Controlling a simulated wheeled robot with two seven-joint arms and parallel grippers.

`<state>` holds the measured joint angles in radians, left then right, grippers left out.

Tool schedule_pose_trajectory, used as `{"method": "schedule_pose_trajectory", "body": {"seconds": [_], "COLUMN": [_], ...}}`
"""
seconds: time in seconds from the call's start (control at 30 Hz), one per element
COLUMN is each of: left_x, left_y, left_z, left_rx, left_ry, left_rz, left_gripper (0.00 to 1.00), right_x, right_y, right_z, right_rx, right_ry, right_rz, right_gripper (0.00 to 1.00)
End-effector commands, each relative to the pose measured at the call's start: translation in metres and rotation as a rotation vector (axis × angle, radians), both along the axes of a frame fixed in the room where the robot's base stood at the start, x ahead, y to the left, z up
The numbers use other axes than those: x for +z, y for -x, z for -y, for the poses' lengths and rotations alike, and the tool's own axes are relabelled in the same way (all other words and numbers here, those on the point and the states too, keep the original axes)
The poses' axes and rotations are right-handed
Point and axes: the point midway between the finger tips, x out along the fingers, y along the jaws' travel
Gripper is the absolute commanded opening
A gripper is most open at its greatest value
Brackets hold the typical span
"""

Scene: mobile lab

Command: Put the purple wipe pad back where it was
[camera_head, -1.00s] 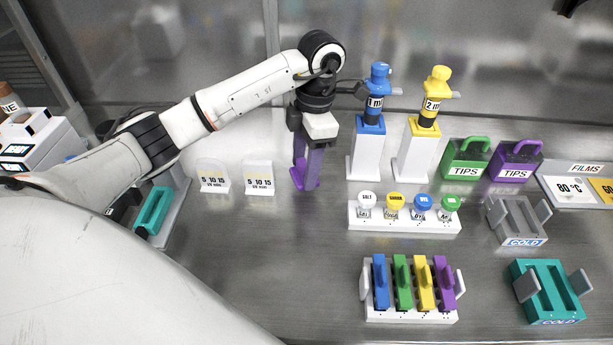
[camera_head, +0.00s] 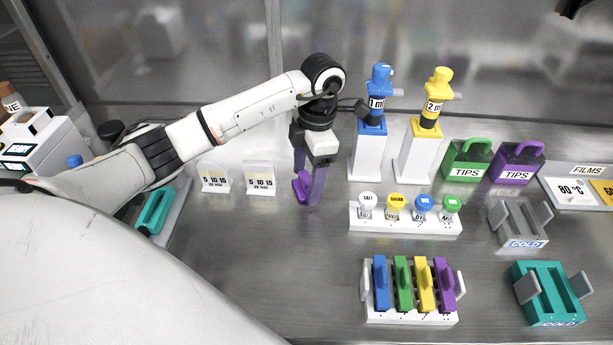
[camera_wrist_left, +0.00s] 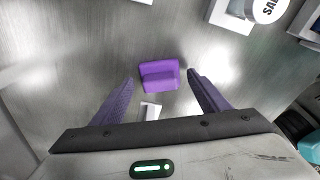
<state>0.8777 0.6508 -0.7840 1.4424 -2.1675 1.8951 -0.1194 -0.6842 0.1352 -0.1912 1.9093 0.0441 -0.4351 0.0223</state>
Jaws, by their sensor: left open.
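One finger partly hides the pad in the head view. A white rack (camera_head: 412,318) at the front holds upright blue, green, yellow and purple handled pieces. My right gripper is out of view.
Number cards (camera_head: 260,178) stand behind left of the pad. Blue (camera_head: 367,158) and yellow (camera_head: 416,158) dispenser stands are to the right, with a row of capped jars (camera_head: 408,224) in front. The bench in front of the pad is clear.

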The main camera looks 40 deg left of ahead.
Motion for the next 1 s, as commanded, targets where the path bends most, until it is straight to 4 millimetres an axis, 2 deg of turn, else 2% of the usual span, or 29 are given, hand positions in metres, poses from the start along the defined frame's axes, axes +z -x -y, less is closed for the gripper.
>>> {"method": "schedule_pose_trajectory", "body": {"seconds": [0.17, 0.43, 0.53, 0.73, 1.0], "left_x": [0.025, 0.086, 0.101, 0.116, 0.117], "left_y": [-0.004, -0.01, -0.011, -0.012, -0.011], "left_z": [0.001, 0.005, 0.006, 0.008, 0.008], "left_rx": [0.0, -0.001, 0.001, 0.001, 0.001], "left_ry": [-0.001, -0.002, -0.002, 0.0, 0.0], "left_rz": [0.006, 0.006, 0.004, 0.001, 0.0], "left_gripper": [0.69, 0.69, 0.69, 0.69, 0.69], "right_x": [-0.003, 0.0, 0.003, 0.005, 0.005], "right_y": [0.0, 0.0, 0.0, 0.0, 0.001], "right_z": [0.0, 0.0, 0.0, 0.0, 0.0], "right_rx": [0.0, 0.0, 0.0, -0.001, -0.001], "right_ry": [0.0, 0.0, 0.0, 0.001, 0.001], "right_rz": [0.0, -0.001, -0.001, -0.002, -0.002], "right_gripper": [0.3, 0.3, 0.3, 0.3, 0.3]}}
